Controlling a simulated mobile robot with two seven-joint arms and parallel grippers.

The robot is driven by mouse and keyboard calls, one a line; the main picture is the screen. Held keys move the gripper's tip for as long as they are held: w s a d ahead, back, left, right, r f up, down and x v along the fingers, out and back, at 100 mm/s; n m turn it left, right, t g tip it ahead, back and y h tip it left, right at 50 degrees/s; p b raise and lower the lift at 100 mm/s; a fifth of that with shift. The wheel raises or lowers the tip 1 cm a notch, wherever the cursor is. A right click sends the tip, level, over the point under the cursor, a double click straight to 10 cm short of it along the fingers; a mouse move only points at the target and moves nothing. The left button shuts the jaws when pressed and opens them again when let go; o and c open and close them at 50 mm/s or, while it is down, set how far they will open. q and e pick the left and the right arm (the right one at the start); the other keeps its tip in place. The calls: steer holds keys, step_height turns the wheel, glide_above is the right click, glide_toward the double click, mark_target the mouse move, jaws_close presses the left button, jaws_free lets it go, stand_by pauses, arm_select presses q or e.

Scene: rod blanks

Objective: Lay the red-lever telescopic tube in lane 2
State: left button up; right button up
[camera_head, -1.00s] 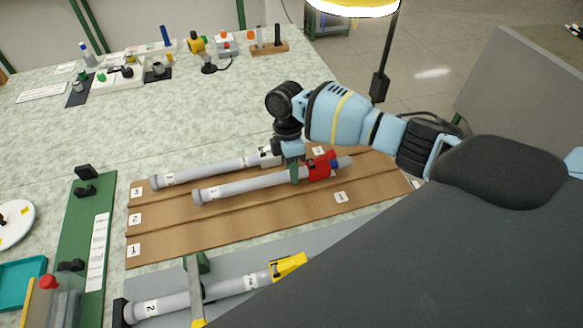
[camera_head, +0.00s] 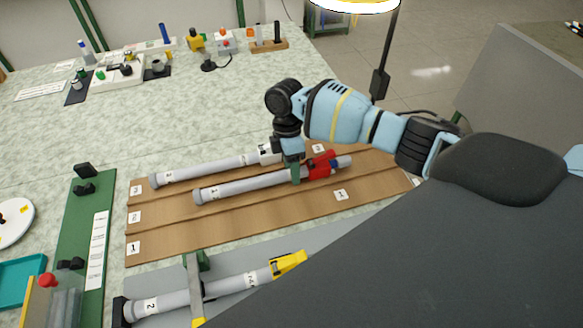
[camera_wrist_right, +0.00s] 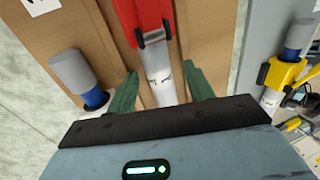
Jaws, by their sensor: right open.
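The red-lever telescopic tube (camera_head: 240,186) lies along the middle lane of the brown board (camera_head: 190,232), the lane marked 2 at its left end. Its red lever (camera_head: 321,165) is toward the right end, and the red clamp (camera_wrist_right: 147,22) also shows at the top of the right wrist view. My right gripper (camera_head: 294,172) is at the tube just left of the lever. In the right wrist view its green fingers (camera_wrist_right: 163,92) are apart, one on each side of the grey tube. I cannot tell whether either finger touches it. My left gripper is not in view.
A tube with a white clamp (camera_head: 205,170) lies behind, in lane 3. Lane 1 in front is empty. A yellow-lever tube (camera_head: 225,287) lies on the grey area in front, under a post. A green strip (camera_head: 78,225) with black holders stands at the left.

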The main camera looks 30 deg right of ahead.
steer(key=v, duration=0.7)
stand_by(0.7)
